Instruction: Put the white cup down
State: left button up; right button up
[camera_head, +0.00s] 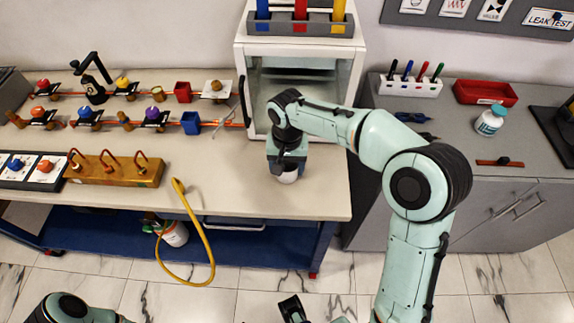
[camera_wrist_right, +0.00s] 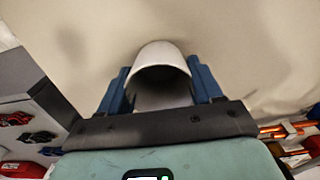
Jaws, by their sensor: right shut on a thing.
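The white cup (camera_head: 288,177) is at the right part of the beige table (camera_head: 270,203), in front of the glass-fronted cabinet. My right gripper (camera_head: 286,168) reaches down over it and hides most of it in the head view. In the right wrist view, the white cup (camera_wrist_right: 160,58) sits between the two blue fingers of my right gripper (camera_wrist_right: 160,82), which is shut on it. I cannot tell whether its base touches the tabletop. A dark part, seemingly my left gripper (camera_head: 292,308), shows at the bottom edge of the head view; its opening is unclear.
The cabinet (camera_head: 297,50) stands behind the cup with its door handle at its left. Valves and colored blocks (camera_head: 191,122) lie to the left. A yellow hose (camera_head: 192,215) hangs over the front edge. The tabletop around the cup looks clear.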

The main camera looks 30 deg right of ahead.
jog(key=shift+f, duration=0.15)
jog(key=o, duration=1)
jog(key=shift+o, duration=0.2)
